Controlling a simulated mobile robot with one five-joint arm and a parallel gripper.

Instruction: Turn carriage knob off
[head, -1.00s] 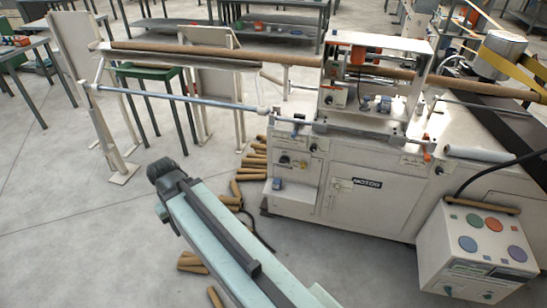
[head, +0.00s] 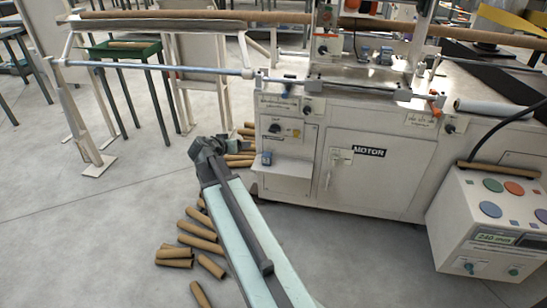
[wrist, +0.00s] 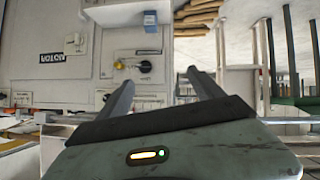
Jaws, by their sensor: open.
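The white winding machine (head: 390,185) carries several knobs, and I cannot tell for certain which is the carriage knob. A small control box with a knob (head: 324,48) sits on the carriage at the top. A dark knob (head: 307,109) is on a small plate at the machine's upper left. Below it, a panel holds a black knob (head: 275,128), also seen upside down in the wrist view (wrist: 145,66). My gripper (wrist: 160,80) is open and empty, apart from the machine. In the head view its end (head: 208,148) is left of that panel; its fingers are unclear there.
Cardboard tubes (head: 198,230) lie on the floor beside my arm. A blue-grey rail (head: 160,68) runs left from the machine. A separate control box (head: 490,225) with colored buttons stands at the right.

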